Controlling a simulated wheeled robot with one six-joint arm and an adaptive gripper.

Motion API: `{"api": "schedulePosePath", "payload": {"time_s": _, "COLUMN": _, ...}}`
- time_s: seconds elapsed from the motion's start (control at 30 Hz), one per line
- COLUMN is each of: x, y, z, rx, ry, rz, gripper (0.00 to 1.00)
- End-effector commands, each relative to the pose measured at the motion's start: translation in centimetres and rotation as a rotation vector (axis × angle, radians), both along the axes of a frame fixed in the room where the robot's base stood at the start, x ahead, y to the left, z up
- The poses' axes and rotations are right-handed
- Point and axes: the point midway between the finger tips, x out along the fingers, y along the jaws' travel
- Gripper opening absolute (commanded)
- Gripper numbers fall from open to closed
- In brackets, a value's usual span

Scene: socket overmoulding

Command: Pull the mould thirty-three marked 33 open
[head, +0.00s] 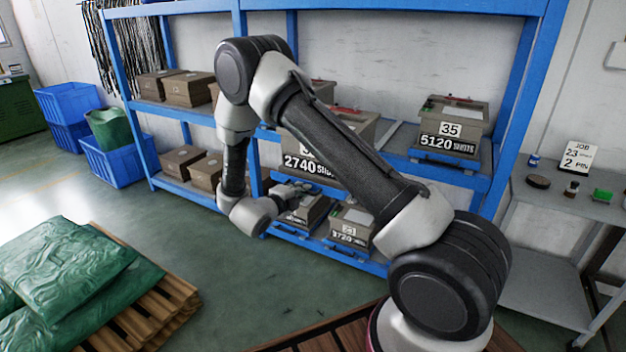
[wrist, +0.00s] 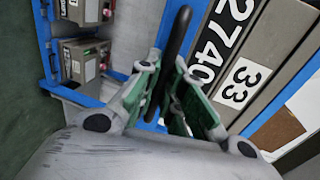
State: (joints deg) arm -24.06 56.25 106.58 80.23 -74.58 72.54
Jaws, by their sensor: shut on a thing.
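Mould thirty-three is a grey-brown block on the middle shelf of the blue rack. In the wrist view its white 33 label (wrist: 240,83) and the number 2740 show on its front face (wrist: 262,52). In the head view its 2740 SHOTS plate (head: 308,164) shows, but my arm hides much of the block and most of its label. A black bar-like handle (wrist: 179,35) runs in front of the mould. My gripper (wrist: 170,82), with green-padded fingers, is shut on this handle. In the head view my gripper (head: 292,189) is low in front of the rack, partly hidden.
Mould 35 (head: 450,122) sits right on the same shelf. Other moulds (head: 352,223) stand on the lower shelf close to my gripper. A blue rack upright (head: 525,75) and a grey table (head: 560,205) are right. Green sacks (head: 65,260) lie on a pallet left; floor between is clear.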

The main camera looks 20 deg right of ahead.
Motion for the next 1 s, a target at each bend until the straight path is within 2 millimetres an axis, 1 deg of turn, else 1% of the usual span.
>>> {"api": "schedulePosePath", "payload": {"time_s": 0.03, "x": -0.6, "y": 1.0, "z": -0.1, "rx": 0.001, "ry": 0.002, "rz": 0.004, "gripper": 0.00}}
{"api": "schedulePosePath", "payload": {"time_s": 0.1, "x": -1.5, "y": 2.0, "z": -0.1, "rx": 0.000, "ry": 0.003, "rz": 0.004, "gripper": 0.00}}
{"api": "schedulePosePath", "payload": {"time_s": 0.3, "x": -2.9, "y": 3.8, "z": 0.0, "rx": 0.000, "ry": 0.001, "rz": 0.001, "gripper": 0.00}}
{"api": "schedulePosePath", "payload": {"time_s": 0.5, "x": -3.4, "y": 4.4, "z": -0.1, "rx": 0.001, "ry": 0.001, "rz": -0.001, "gripper": 0.00}}
{"api": "schedulePosePath", "payload": {"time_s": 0.8, "x": -3.4, "y": 4.4, "z": -0.1, "rx": 0.002, "ry": 0.001, "rz": -0.001, "gripper": 0.00}}
{"api": "schedulePosePath", "payload": {"time_s": 0.83, "x": -3.4, "y": 4.4, "z": -0.1, "rx": 0.002, "ry": 0.001, "rz": -0.001, "gripper": 0.13}}
{"api": "schedulePosePath", "payload": {"time_s": 0.93, "x": -3.4, "y": 4.4, "z": 0.0, "rx": 0.001, "ry": 0.000, "rz": 0.000, "gripper": 0.31}}
{"api": "schedulePosePath", "payload": {"time_s": 1.0, "x": -3.4, "y": 4.4, "z": 0.0, "rx": 0.001, "ry": 0.000, "rz": 0.000, "gripper": 0.32}}
